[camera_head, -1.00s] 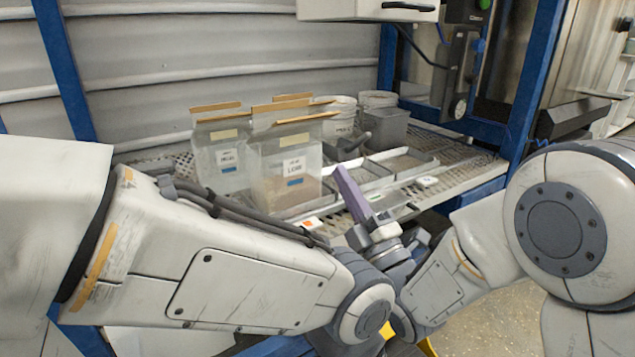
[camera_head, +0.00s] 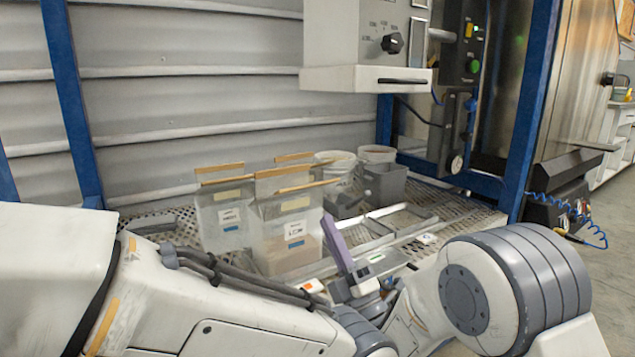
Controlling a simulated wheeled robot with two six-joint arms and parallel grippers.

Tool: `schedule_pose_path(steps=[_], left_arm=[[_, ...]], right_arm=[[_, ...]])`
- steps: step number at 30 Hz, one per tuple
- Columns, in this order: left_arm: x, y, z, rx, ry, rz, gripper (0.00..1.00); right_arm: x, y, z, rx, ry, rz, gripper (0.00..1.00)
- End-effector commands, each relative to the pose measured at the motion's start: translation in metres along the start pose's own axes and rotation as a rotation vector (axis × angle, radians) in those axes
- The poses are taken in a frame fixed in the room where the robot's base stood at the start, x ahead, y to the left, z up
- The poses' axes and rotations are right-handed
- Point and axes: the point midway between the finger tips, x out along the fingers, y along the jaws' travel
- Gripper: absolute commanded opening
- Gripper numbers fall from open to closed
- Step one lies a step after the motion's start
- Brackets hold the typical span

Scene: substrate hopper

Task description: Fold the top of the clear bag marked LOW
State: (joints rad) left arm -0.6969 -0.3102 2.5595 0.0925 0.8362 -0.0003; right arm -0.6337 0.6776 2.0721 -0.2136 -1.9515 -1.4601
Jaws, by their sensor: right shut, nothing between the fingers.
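The clear bag marked LOW (camera_head: 287,213) stands upright on the perforated bench, with brown material in its lower part. Its label reads LOW, above a blue strip. Tan strips lie along its upper edges, and its top stands up unfolded. My right gripper (camera_head: 337,242), with a long purple finger surface, is just right of the bag and in front of the trays. It is shut and empty; whether it touches the bag I cannot tell.
A second clear bag (camera_head: 226,212) with tan strips stands left of the LOW bag. White buckets (camera_head: 377,154) and a grey bin (camera_head: 386,184) stand behind. Shallow trays (camera_head: 403,218) lie to the right. A blue post (camera_head: 530,110) bounds the bench's right side.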

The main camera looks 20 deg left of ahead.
Motion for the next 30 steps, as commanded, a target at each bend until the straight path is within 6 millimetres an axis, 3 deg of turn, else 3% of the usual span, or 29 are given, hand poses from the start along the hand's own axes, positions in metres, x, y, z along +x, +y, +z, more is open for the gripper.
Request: schedule_pose_path(steps=[3, 10, 25, 30], left_arm=[[0.012, -0.001, 0.001, 0.0, -0.001, 0.0, 0.47], [0.023, -0.002, 0.002, 0.0, -0.001, 0.0, 0.47], [0.023, -0.002, 0.001, 0.0, -0.001, 0.0, 0.47], [0.015, -0.001, 0.001, 0.0, -0.001, 0.0, 0.47]], right_arm=[[0.023, -0.001, -0.001, 0.0, 0.001, 0.006, 0.0], [0.053, -0.002, 0.0, 0.0, 0.0, 0.002, 0.0], [0.062, -0.001, 0.0, 0.001, 0.0, -0.002, 0.0], [0.069, 0.0, -0.006, 0.008, 0.007, -0.025, 0.0]])
